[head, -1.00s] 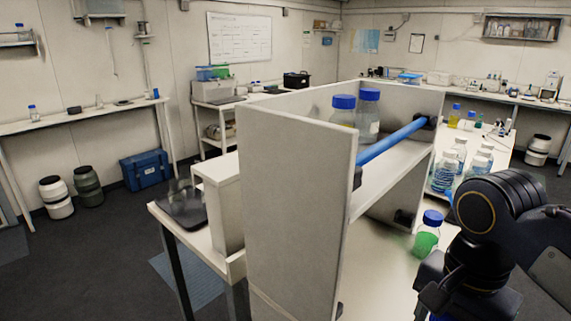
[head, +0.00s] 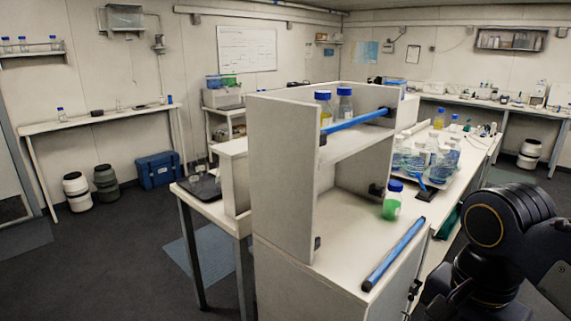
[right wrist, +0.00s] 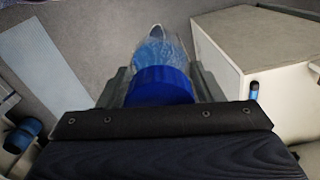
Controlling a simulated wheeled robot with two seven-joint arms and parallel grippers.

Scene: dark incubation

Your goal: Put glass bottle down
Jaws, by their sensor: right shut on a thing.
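My right gripper (right wrist: 165,78) is shut on a clear glass bottle with a blue cap (right wrist: 160,86), seen in the right wrist view. The bottle's clear body (right wrist: 160,50) extends away beyond the cap, with grey floor behind it. In the head view my right arm is at the lower right, but its gripper and the held bottle do not show. A blue-capped bottle with green contents (head: 392,200) stands on the white bench under the shelf. Two blue-capped bottles (head: 344,104) stand on the upper shelf (head: 350,143). My left gripper is not in view.
A blue rail (head: 395,252) runs along the bench's front edge, and another (head: 358,120) fronts the upper shelf. Several clear bottles (head: 425,155) crowd the bench farther back. Bare bench top (head: 350,255) lies in front of the green bottle.

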